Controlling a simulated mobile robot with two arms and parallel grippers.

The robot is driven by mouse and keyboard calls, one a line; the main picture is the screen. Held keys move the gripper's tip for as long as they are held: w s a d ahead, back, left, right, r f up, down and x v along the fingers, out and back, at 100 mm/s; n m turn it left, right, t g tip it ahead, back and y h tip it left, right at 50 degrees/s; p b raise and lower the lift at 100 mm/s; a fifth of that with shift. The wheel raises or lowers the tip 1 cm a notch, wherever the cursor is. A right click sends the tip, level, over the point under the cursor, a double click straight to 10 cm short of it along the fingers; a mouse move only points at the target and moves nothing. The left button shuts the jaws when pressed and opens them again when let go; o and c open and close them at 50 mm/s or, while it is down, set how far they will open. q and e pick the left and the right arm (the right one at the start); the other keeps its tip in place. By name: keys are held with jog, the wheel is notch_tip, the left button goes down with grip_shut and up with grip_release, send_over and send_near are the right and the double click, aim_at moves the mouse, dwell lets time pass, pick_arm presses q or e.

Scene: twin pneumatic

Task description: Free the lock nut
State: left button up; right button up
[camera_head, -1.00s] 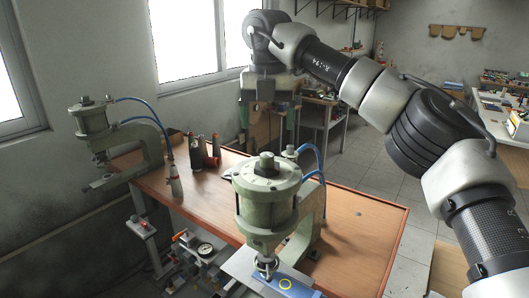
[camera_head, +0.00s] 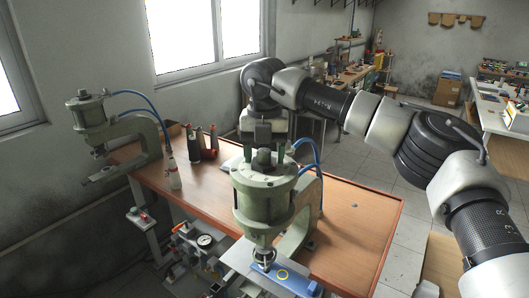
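The near pneumatic press (camera_head: 262,195) is a green-grey cylinder on a C-shaped frame, standing on the wooden bench. A dark hex-like fitting (camera_head: 263,158) sits on top of its cylinder. A small rod end (camera_head: 264,257) shows below the cylinder, over a blue plate (camera_head: 287,281) with a yellow ring. I cannot tell which part is the lock nut. My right gripper (camera_head: 264,148) points down just above or behind the top fitting. Its fingertips blend with the press top, so contact and opening are unclear. My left gripper is not in view.
A second press (camera_head: 128,130) with a blue hose stands at the bench's left end. Bottles (camera_head: 195,143) stand on the bench (camera_head: 345,225) behind the near press. A gauge (camera_head: 204,240) hangs below the front edge. The bench's right part is mostly clear.

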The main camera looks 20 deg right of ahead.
jog(key=c, duration=0.4)
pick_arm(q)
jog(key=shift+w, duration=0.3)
pick_arm(e)
jog(key=shift+c, duration=0.5)
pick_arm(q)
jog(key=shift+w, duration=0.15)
pick_arm(e)
jog(key=n, duration=0.5)
jog(key=shift+a+n, duration=0.35)
jog(key=shift+n, duration=0.05)
jog(key=n, duration=0.6)
jog(key=shift+s+a+r, duration=0.1)
jog(key=shift+a, duration=0.25)
jog(key=o, duration=0.9)
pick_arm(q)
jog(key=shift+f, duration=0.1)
